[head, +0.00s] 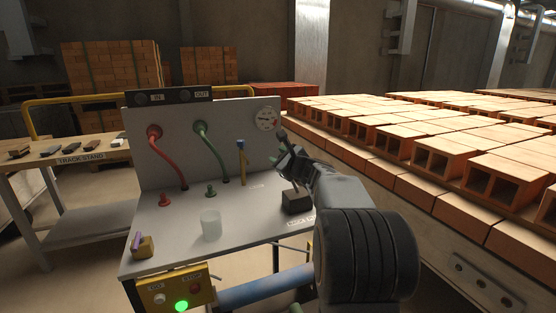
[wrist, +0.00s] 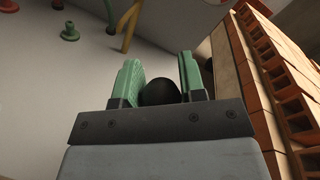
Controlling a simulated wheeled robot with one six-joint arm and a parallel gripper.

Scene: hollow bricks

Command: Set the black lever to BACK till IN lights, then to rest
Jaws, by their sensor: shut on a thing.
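The black lever's round knob (wrist: 160,92) sits between the green fingers of my gripper (wrist: 160,76) in the wrist view, and the fingers are shut on it. In the head view my gripper (head: 277,160) is above the right side of the grey bench, and it hides the knob. A dark block (head: 296,201), seemingly the lever's base, stands on the bench just below my wrist. The lever's tilt cannot be told. The IN lamp (head: 141,98) and the OUT lamp (head: 185,95) on the black bar both look dark.
Red (head: 170,160) and green (head: 211,150) hoses hang left. A green light (head: 181,305) glows below. Brick rows (head: 450,140) lie right.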

